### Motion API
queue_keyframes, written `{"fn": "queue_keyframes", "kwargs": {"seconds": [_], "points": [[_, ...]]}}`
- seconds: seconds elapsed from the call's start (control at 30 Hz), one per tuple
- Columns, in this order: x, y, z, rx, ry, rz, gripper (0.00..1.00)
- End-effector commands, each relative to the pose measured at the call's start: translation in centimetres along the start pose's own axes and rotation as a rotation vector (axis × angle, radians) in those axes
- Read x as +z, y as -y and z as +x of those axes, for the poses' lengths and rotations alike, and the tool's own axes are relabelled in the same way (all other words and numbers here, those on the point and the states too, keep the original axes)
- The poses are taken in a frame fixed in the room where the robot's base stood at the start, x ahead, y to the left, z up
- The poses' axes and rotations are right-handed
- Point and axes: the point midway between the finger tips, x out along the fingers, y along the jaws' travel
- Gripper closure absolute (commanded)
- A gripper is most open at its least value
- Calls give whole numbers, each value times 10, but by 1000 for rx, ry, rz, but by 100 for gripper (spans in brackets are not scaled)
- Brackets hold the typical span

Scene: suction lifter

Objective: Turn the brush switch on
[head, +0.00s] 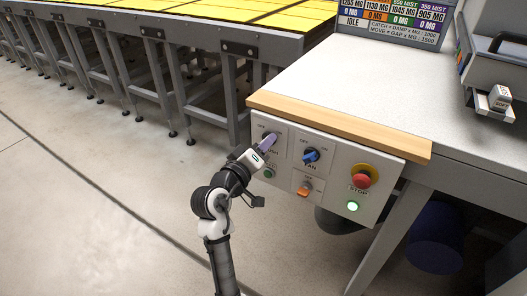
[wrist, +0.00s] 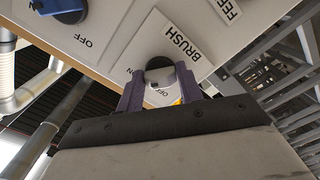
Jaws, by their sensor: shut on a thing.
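The control panel (head: 335,160) is on the front of the workbench. My gripper (head: 267,143) is at its upper left, with the purple fingers against the panel. In the wrist view, my gripper (wrist: 160,85) has one finger on each side of the dark brush switch (wrist: 159,64) and is shut on it. The BRUSH label (wrist: 181,42) is right beside this switch, and OFF lettering shows on the panel. In the head view my fingers hide the switch. I cannot tell which way it is turned.
The bench's wooden edge (head: 340,124) juts above the panel. A conveyor frame (head: 140,45) stands behind; open floor lies left.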

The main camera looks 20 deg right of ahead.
Motion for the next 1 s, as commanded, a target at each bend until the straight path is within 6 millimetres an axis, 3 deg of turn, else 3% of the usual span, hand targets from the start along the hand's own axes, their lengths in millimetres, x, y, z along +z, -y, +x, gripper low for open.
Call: {"fn": "queue_keyframes", "kwargs": {"seconds": [0.33,0.87,0.9,1.0], "points": [[1,2,0,-2,1,139,87],[0,1,0,-1,1,164,87],[0,1,0,-1,1,164,63],[0,1,0,-1,1,163,49]]}}
